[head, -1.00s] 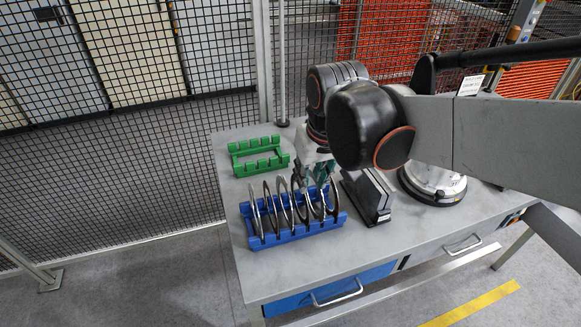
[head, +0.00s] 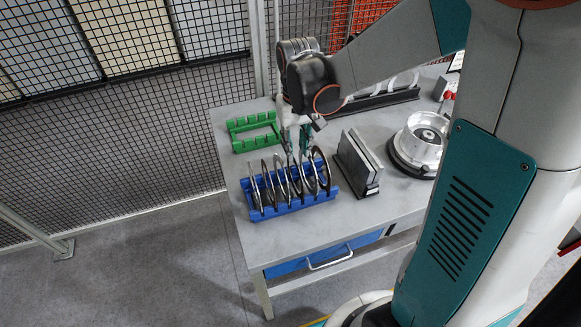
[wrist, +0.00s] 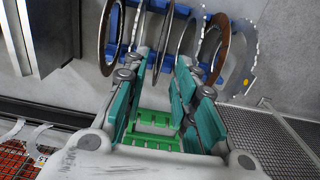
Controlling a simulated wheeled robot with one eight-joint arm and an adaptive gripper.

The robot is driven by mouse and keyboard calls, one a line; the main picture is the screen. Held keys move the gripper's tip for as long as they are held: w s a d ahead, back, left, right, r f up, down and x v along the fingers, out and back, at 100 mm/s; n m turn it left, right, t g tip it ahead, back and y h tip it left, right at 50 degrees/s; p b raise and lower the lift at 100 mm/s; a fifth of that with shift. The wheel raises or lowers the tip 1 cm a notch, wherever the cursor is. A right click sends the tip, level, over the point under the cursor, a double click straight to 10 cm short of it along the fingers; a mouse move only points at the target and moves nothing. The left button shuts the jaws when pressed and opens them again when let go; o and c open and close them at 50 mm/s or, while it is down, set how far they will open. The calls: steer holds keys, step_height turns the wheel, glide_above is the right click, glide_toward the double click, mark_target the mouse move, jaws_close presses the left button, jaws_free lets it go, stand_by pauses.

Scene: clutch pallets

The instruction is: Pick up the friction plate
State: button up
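A blue rack (head: 290,206) on the grey table holds several upright ring plates in a row. A dark ring plate (head: 319,168) stands at the right end of the row. The wrist view shows the rings edge-on, among them brown-rimmed ones (wrist: 112,40) and paler steel ones (wrist: 180,32). I cannot tell which one the task means. My gripper (head: 303,150) points down over the right half of the rack. In the wrist view its teal fingers (wrist: 168,72) are apart, with a ring's edge in line with the gap. No grip on a ring shows.
An empty green rack (head: 252,132) stands behind the blue one. A dark stand with flat plates (head: 358,163) is close on the right. A round metal housing (head: 424,137) lies further right. A mesh fence (head: 150,120) runs behind and left of the table.

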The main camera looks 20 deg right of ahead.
steer(key=shift+s+a+f+b, duration=0.1)
steer(key=shift+f+b, duration=0.75)
steer(key=shift+f, duration=2.75)
jaws_close()
